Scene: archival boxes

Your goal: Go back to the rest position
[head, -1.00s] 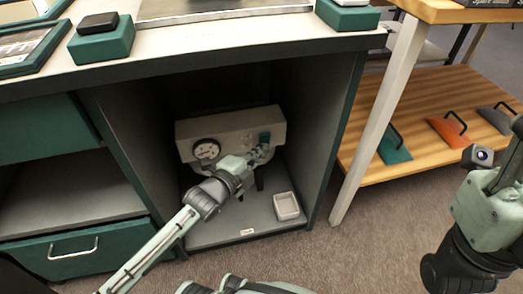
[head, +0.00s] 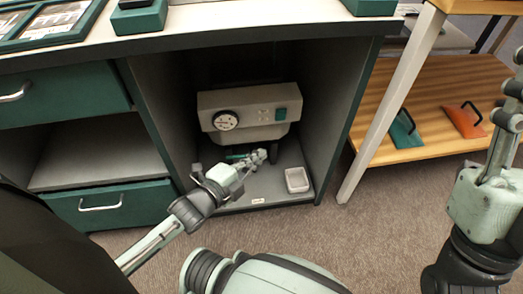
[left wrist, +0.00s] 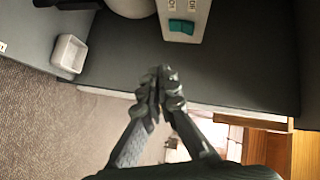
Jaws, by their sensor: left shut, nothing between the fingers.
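My left gripper (head: 262,156) reaches into the open bay of the cabinet, low in front of the beige machine (head: 250,97) with its round gauge and teal switch (head: 281,114). Its fingers are shut with nothing between them. In the left wrist view the closed fingertips (left wrist: 160,77) are apart from the machine, whose teal switch (left wrist: 181,26) shows at the top.
A small white tray (head: 297,180) stands on the bay floor, right of my left gripper. The bay's side wall (head: 343,110) and the countertop (head: 250,28) bound the space. A wooden shelf (head: 440,90) with handled coloured objects stands to the right.

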